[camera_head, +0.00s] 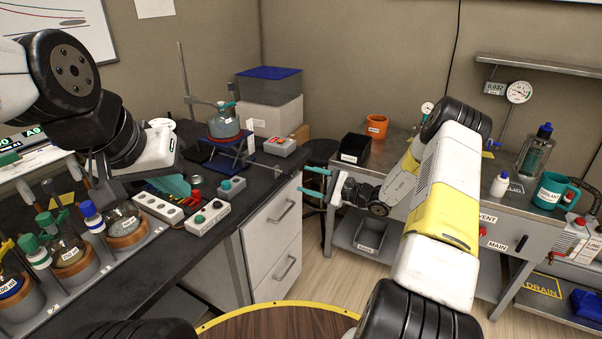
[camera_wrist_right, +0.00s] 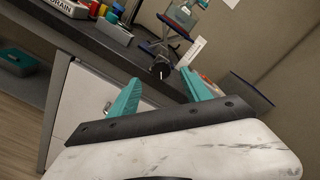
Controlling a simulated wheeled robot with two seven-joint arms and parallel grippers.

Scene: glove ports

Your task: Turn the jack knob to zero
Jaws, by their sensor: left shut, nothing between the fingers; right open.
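The blue lab jack (camera_head: 228,150) stands on the black bench with a flask on top. It also shows at the top of the right wrist view (camera_wrist_right: 176,24). Its dark knob (camera_head: 278,171) sticks out toward the bench's right edge. In the right wrist view the knob (camera_wrist_right: 160,71) is black with a small white mark and lies between my fingertips in the picture. My right gripper (camera_head: 306,181) is open and empty, apart from the knob, off the bench edge. My left gripper (camera_head: 178,186) is shut and empty over the bench, left of the jack. I cannot read the knob's setting.
A white label (camera_wrist_right: 193,50) stands beside the jack's shaft. Button boxes (camera_head: 208,217) sit in front, and a box with a red button (camera_head: 280,146) behind. White drawers (camera_head: 272,245) are below. A side table with an orange cup (camera_head: 377,127) stands at right.

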